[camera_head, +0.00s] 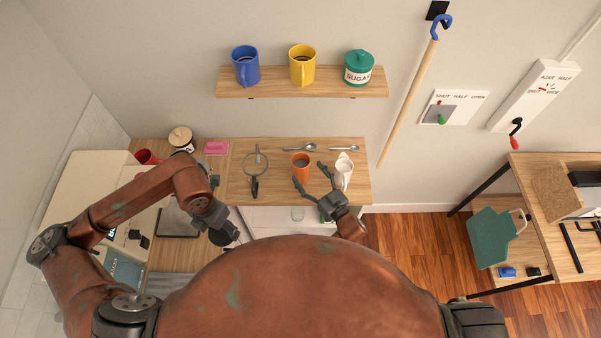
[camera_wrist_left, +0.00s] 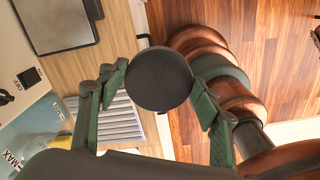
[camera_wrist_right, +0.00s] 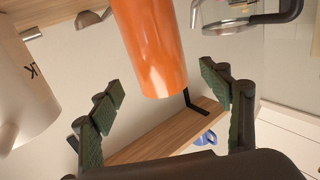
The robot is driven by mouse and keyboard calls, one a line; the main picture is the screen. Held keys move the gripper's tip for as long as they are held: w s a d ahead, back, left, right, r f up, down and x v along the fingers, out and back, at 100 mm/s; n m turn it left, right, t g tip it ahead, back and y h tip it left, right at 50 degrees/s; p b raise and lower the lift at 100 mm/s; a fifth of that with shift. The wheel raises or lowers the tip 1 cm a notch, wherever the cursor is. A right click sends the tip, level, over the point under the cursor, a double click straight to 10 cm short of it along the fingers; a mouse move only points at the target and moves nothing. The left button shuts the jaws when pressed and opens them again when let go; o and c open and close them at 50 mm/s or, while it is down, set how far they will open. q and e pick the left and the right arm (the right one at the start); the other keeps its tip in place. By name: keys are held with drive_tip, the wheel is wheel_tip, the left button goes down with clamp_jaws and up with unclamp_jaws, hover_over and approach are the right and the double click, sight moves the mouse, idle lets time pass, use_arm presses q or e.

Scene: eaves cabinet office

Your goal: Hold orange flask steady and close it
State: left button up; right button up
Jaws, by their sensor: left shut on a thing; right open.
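The orange flask (camera_head: 301,170) stands upright on the wooden counter, its top uncovered. It also shows in the right wrist view (camera_wrist_right: 152,45). My right gripper (camera_head: 310,177) is open in front of the flask. In the right wrist view its two fingers (camera_wrist_right: 168,100) are spread apart with the flask centred beyond them, and no contact shows. My left gripper (camera_head: 224,230) is shut on a round black lid (camera_wrist_left: 160,79), held between its fingers. The lid is left of the flask and nearer to me, apart from it.
A white milk jug (camera_head: 344,170) stands close right of the flask. A glass pot with a black handle (camera_head: 255,170) stands left of it, and spoons (camera_head: 300,147) lie behind. A shelf (camera_head: 300,84) above carries a blue mug, a yellow mug and a sugar pot.

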sight(296, 159)
drive_tip(key=shift+w, duration=0.15)
use_arm(q)
wheel_tip(296, 159, down, 3)
drive_tip(key=b, duration=0.3)
drive_tip(key=shift+w, duration=0.1)
use_arm(e)
drive_tip(key=x, duration=0.5)
drive_tip(key=shift+a+f, duration=0.15)
drive_tip(key=shift+a, duration=0.05)
drive_tip(key=c, duration=0.3)
clamp_jaws()
